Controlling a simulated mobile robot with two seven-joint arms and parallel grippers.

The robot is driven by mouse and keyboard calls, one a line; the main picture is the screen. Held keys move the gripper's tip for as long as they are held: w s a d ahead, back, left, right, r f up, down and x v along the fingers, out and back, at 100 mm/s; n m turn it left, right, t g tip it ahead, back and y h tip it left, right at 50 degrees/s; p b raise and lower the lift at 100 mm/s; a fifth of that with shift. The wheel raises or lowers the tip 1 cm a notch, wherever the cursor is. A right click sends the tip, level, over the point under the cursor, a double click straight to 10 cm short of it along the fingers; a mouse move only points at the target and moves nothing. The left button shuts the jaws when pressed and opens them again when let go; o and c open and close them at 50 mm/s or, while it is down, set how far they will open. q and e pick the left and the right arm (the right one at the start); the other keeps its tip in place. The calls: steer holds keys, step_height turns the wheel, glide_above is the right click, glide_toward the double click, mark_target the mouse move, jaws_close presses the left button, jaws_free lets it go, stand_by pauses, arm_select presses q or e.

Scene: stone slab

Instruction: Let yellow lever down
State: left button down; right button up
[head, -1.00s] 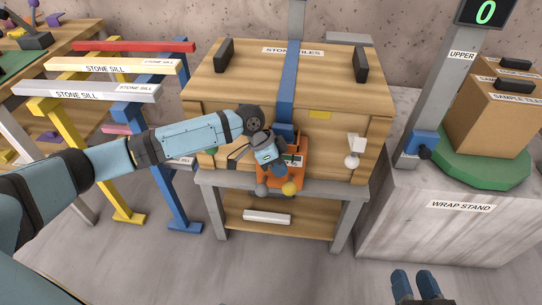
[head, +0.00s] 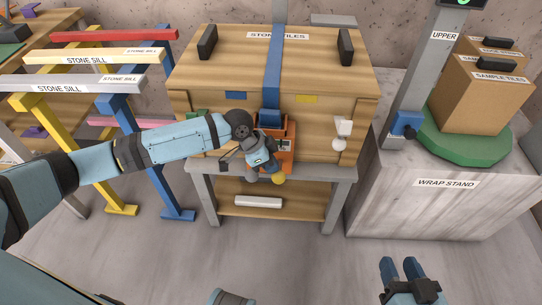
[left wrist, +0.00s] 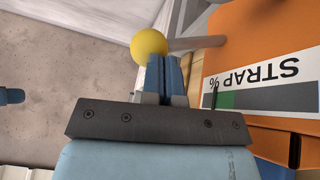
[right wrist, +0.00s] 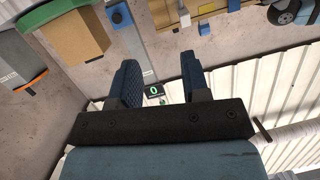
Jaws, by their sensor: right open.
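The yellow lever shows as a yellow ball knob (head: 278,179) on a short rod, low on the front of an orange strap unit (head: 286,156). In the left wrist view the yellow knob (left wrist: 149,44) sits at the tips of my left gripper (left wrist: 168,60). Its fingers are together, with the rod running across just past the tips, not between them; whether they touch is unclear. In the head view my left gripper (head: 271,172) partly covers the strap unit. My right gripper (head: 402,268) is open and empty, low at the right.
The strap unit is on a wooden crate (head: 210,80) with a blue strap (head: 273,70), on a grey stand. A white lever (head: 341,132) is to its right. A wrap stand (head: 400,205) is at right; trestles with stone sills (head: 75,85) at left. Floor in front is clear.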

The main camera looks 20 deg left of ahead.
arm_select(q)
steer(key=s+d+f+m+t+y+p, duration=0.1)
steer(key=s+f+m+t+p, duration=0.1)
steer(key=f+t, duration=0.5)
steer(key=shift+s+f+t+y+p, duration=0.3)
steer(key=shift+s+f+p, duration=0.45)
steer(key=shift+f+p, duration=0.6)
arm_select(e)
steer(key=shift+s+d+f+g+h, duration=0.4)
steer(key=shift+s+d+f+g, duration=0.2)
steer(key=shift+f, duration=0.2)
steer(key=shift+s+d+f+g+h, duration=0.4)
steer(key=shift+d+f+g, duration=0.1)
steer(key=shift+d+f, duration=0.25)
steer(key=shift+a, duration=0.15)
